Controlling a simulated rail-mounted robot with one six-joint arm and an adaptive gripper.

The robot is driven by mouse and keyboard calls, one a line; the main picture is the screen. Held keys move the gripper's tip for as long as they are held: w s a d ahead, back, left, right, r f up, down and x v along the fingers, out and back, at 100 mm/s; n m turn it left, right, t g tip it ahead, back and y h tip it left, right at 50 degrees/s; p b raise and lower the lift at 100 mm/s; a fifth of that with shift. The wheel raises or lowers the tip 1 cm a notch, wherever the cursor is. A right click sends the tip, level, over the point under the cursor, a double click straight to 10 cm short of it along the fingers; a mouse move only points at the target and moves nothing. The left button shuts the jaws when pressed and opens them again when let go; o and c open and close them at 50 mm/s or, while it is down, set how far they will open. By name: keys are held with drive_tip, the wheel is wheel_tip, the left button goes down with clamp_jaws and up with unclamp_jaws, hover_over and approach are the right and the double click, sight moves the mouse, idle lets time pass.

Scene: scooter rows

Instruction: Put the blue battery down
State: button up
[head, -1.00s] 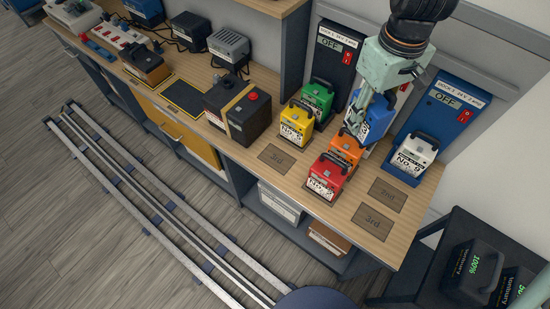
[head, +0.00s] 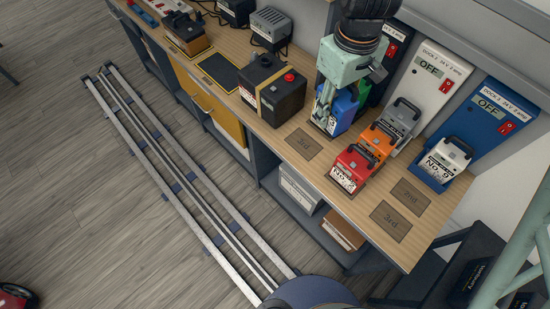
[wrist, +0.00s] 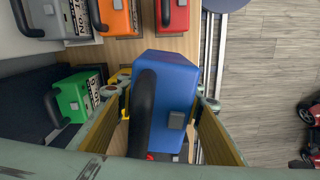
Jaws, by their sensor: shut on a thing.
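The blue battery (head: 343,112) is upright between the fingers of my gripper (head: 326,112), which is shut on it. In the wrist view, the blue battery (wrist: 172,92) fills the middle, its black handle along its left side, with a finger on either side. In the head view it is in front of the green battery (head: 363,91) and left of the red battery (head: 354,166). The yellow battery is mostly hidden; a yellow patch shows beside the left finger in the wrist view. I cannot tell whether the blue battery touches the bench.
An empty "3rd" plate (head: 303,144) lies near the bench edge. Empty "2nd" (head: 410,196) and "3rd" (head: 391,221) plates lie at right. Orange (head: 376,141), grey (head: 404,120) and white (head: 446,160) batteries stand nearby. A black box with a red knob (head: 270,85) is at left.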

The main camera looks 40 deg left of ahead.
drive_tip(key=s+a+f+n+b, duration=0.2)
drive_tip(key=a+f, duration=0.3)
drive_tip(key=a, duration=0.1)
drive_tip(key=shift+s, duration=0.25)
drive_tip(key=shift+f, duration=0.15)
drive_tip(key=shift+w+f+b, duration=0.1)
drive_tip(key=shift+f+b, duration=0.4)
drive_tip(key=shift+f, duration=2.5)
drive_tip(key=shift+f, duration=0.1)
drive_tip(key=shift+f, duration=1.8)
drive_tip(key=shift+f+b, duration=0.15)
drive_tip(key=shift+b, duration=0.2)
drive_tip(key=o, duration=1.6)
drive_tip(key=shift+r, duration=0.2)
